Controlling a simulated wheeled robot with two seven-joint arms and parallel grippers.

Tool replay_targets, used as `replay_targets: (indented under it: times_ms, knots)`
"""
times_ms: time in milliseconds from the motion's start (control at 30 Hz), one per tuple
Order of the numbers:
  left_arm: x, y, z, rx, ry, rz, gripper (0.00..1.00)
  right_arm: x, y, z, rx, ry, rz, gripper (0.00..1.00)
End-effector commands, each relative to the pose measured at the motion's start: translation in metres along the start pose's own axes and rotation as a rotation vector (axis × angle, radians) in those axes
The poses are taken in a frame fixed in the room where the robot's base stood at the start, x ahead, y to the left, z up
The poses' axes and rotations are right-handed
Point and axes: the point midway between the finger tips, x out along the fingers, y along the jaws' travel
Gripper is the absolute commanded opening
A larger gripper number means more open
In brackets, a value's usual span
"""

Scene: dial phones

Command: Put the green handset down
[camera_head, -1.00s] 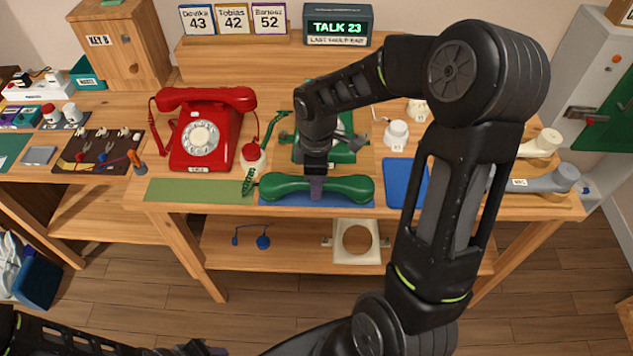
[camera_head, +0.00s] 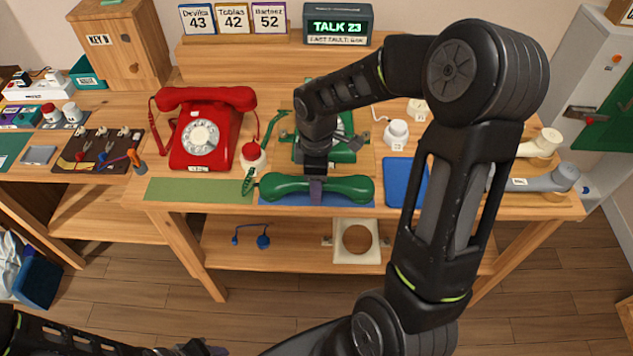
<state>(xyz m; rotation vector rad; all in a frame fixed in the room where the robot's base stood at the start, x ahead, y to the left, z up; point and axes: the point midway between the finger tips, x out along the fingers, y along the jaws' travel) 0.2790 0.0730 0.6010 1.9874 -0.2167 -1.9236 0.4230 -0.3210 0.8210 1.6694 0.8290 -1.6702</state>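The green handset (camera_head: 347,187) lies level across the blue mat (camera_head: 268,201) at the table's front edge. My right gripper (camera_head: 316,186) is over the middle of its handle, with its fingers down around the handle; it looks shut on it. I cannot tell whether the handset rests on the mat or is slightly above it. The green phone (camera_head: 344,150) stands behind, partly hidden by my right arm. My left gripper (camera_head: 205,349) shows only in part at the bottom edge, and its fingers cannot be made out.
A red phone (camera_head: 205,128) stands to the left with its handset on. A green mat (camera_head: 190,191) and a blue mat (camera_head: 395,184) flank the handset. A white-and-red bottle (camera_head: 252,158) is close to its left end. Cream and grey handsets (camera_head: 550,180) lie at the right.

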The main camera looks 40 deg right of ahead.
Motion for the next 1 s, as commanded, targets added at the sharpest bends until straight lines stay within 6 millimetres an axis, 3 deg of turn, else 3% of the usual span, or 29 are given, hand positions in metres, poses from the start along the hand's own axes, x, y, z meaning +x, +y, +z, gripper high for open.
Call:
replay_targets:
  times_ms: [167,600,800,1000]
  knots:
    - [-0.001,0.0,0.0,0.0,0.0,0.0,0.36,-0.019,0.001,0.0,0.0,0.001,0.004,0.51]
    - [-0.002,0.001,0.0,0.0,0.0,0.0,0.36,-0.105,0.001,-0.001,0.001,0.002,0.004,0.51]
    - [-0.002,0.001,0.0,0.0,0.0,0.0,0.36,-0.12,0.0,0.0,-0.001,0.0,0.001,0.51]
    - [-0.002,0.001,0.0,0.0,0.0,0.0,0.36,-0.121,0.0,0.0,-0.001,0.0,0.0,0.51]
